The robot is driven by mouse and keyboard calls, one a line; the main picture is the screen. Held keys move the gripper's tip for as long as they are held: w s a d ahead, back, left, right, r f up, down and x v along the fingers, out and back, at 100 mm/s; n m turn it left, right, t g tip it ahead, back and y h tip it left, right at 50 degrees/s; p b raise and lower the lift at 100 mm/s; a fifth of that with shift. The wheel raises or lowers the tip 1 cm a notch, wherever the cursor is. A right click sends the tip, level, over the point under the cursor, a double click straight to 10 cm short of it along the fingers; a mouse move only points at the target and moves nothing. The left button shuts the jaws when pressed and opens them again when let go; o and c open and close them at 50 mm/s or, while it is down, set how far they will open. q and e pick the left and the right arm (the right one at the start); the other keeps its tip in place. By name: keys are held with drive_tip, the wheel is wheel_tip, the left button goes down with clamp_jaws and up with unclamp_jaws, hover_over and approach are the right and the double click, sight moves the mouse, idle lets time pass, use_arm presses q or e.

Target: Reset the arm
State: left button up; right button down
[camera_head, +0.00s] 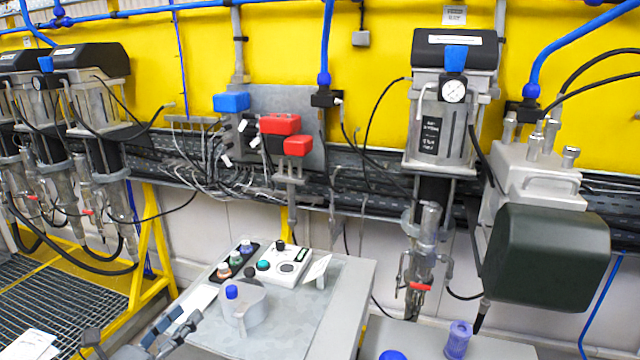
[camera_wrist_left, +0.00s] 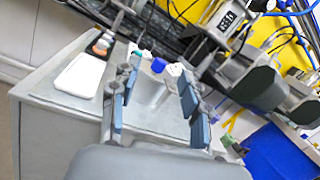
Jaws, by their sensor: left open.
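My left gripper (camera_head: 172,330) comes in at the lower left of the head view, at the near left edge of the grey table (camera_head: 345,300). In the left wrist view its two blue-grey fingers (camera_wrist_left: 160,75) are spread apart, with nothing held between them. A grey round container (camera_head: 245,312) with a blue-topped item (camera_head: 232,292) stands on the table, to the right of the gripper in the head view. The blue top also shows beyond the fingers in the left wrist view (camera_wrist_left: 158,65). My right gripper is in neither view.
A white control box (camera_head: 284,265) and a dark rack of small bottles (camera_head: 235,262) stand at the table's back. A purple cylinder (camera_head: 458,340) stands at the lower right. Drum agitators with hoses line the yellow wall; a large dark green housing (camera_head: 550,258) juts out at right.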

use_arm(q)
drive_tip(key=s+a+f+n+g+y, duration=0.25)
drive_tip(key=s+f+n+y, duration=0.3)
drive_tip(key=n, duration=0.75)
drive_tip(key=s+a+f+n+g+y, duration=0.1)
drive_tip(key=s+f+n+g+y, duration=0.35)
drive_tip(key=n, duration=0.85)
drive_tip(key=s+d+f+n+g+h, duration=0.2)
drive_tip(key=s+d+f+n+g, duration=0.25)
drive_tip(key=s+d, duration=0.35)
drive_tip(key=s+d+f+n+g+h, duration=0.25)
drive_tip(key=s+d+f+n, duration=0.3)
drive_tip(key=s, duration=0.35)
wheel_tip(320, 180, down, 27)
drive_tip(key=m+g+y+b, duration=0.1)
drive_tip(key=g+b, duration=0.1)
drive_tip(key=b, duration=0.1)
drive_tip(key=s+a+f+b, duration=0.1)
drive_tip(key=s+a+f, duration=0.1)
drive_tip(key=s+f, duration=0.7)
drive_tip(key=s+a+f+g, duration=0.1)
drive_tip(key=s+f, duration=0.8)
drive_tip(key=f, duration=0.2)
drive_tip(key=shift+s+a+f+b, duration=0.15)
drive_tip(key=shift+a+b, duration=0.2)
drive_tip(key=shift+a, duration=0.05)
